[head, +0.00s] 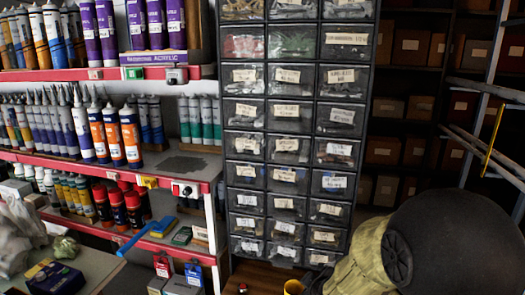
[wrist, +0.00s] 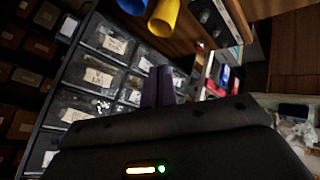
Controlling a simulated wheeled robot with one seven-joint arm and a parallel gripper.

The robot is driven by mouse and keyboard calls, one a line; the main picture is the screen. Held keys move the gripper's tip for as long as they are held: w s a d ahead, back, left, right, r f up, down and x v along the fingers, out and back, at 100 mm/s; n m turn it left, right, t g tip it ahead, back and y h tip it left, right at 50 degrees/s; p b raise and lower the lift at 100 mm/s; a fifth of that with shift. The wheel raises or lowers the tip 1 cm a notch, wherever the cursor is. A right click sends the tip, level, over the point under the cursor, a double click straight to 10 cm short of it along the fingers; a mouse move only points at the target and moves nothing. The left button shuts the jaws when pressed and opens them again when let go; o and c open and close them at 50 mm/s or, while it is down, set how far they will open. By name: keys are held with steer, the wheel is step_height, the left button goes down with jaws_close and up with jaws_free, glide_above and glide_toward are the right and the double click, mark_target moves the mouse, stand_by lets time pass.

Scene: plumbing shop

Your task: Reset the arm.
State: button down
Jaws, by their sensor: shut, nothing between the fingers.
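My gripper (wrist: 158,82) shows in the wrist view. Its two dark fingers stand side by side, pressed together, with nothing held between them. Beyond the fingertips is the tilted drawer cabinet (wrist: 103,76). The gripper's dark body fills the bottom of that view, with a small lit indicator on it. The fingers do not show in the head view.
The black drawer cabinet (head: 287,130) stands mid-picture in the head view, beside red-edged shelves (head: 105,74) of tubes and cans. A large black rounded shape blocks the lower right. Blue (wrist: 132,5) and yellow (wrist: 164,16) round objects show close above the fingers.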

steer(key=s+d+m+g+h, duration=0.1)
steer(key=s+d+m+g, duration=0.2)
steer(key=s+m+g, duration=0.85)
steer(key=s+r+n+t+p, duration=0.2)
steer(key=r+t+p, duration=0.3)
steer(key=r+p, duration=0.8)
steer(key=shift+s+p, duration=0.55)
steer(key=shift+p, duration=0.15)
steer(key=shift+d+n, duration=0.1)
steer(key=shift+n, duration=0.15)
steer(key=shift+w, duration=0.1)
